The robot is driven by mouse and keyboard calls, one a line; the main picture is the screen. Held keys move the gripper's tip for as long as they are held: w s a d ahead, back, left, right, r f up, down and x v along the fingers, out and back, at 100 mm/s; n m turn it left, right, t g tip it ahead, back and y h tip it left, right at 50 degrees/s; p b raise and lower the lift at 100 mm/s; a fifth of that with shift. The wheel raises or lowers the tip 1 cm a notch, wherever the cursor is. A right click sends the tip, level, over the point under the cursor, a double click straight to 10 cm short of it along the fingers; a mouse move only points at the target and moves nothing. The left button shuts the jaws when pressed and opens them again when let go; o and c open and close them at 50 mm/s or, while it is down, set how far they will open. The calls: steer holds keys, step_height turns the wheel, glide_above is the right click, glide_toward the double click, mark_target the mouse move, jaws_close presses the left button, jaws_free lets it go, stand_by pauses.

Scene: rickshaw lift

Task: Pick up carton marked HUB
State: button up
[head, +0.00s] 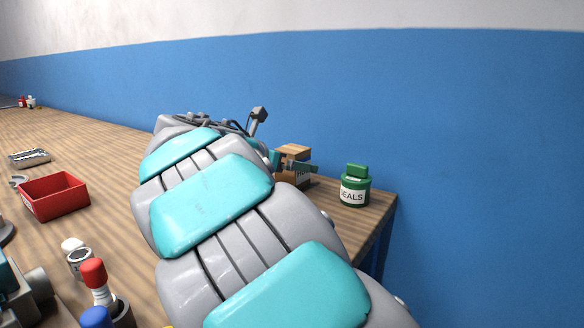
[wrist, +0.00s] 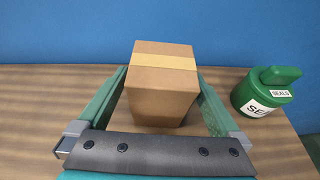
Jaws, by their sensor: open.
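A small brown cardboard carton (wrist: 161,85) with a tan tape strip stands upright on the wooden table in the wrist view. In the head view the carton (head: 294,152) is partly hidden behind my arm and gripper, and its label is mostly covered. My gripper (wrist: 160,100) is open, with one green finger on the left of the carton and one on the right. Small gaps seem to show between the fingers and the carton. In the head view my gripper (head: 296,165) is at the carton, near the table's far right end.
A green canister marked SEALS (head: 355,186) stands close to the right of the carton, also in the wrist view (wrist: 265,93). A blue wall rises behind the table. A red bin (head: 54,196), a metal tray (head: 29,157) and a red-capped bottle (head: 98,283) stand to the left.

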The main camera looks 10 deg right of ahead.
steer(key=x, duration=0.3)
steer(key=shift+f, duration=0.1)
jaws_close()
stand_by(0.7)
